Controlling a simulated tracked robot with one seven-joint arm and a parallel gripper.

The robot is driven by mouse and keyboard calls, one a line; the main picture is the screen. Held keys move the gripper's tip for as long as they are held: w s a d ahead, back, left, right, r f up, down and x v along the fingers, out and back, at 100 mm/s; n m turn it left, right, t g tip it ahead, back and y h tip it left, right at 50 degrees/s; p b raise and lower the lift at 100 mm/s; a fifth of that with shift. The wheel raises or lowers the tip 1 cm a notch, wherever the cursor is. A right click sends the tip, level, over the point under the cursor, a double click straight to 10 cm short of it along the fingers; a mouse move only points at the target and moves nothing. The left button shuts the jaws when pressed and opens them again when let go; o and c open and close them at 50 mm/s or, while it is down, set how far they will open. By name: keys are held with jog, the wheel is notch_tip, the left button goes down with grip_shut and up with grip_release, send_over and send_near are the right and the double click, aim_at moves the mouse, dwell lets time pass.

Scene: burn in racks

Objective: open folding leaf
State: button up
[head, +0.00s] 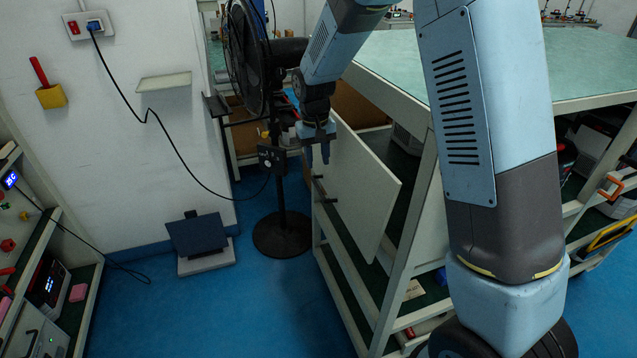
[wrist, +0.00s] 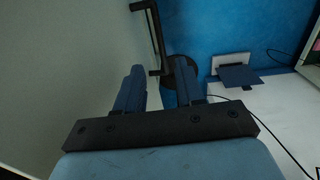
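The folding leaf (head: 362,190) is a pale flat panel hanging down at the near end of the green-topped table (head: 590,65). It fills the left of the wrist view (wrist: 60,60). A dark bar handle (head: 321,190) stands off its left edge; in the wrist view the handle (wrist: 158,35) shows ahead of the fingers, near the gap between them. My gripper (head: 318,158) is above the handle, pointing down beside the leaf. I cannot tell whether a finger touches the leaf.
A black standing fan (head: 281,232) is close behind my gripper. A dark panel on a white base (head: 205,258) sits on the floor by the wall. A shelf rack (head: 45,285) with devices stands at left. The blue floor (head: 190,315) between is clear.

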aim_at(318, 187)
notch_tip(318, 187, down, 9)
jog(key=shift+d+r, duration=0.1)
jog(key=shift+d, duration=0.05)
jog(key=shift+c, duration=0.4)
grip_shut()
dwell(0.5)
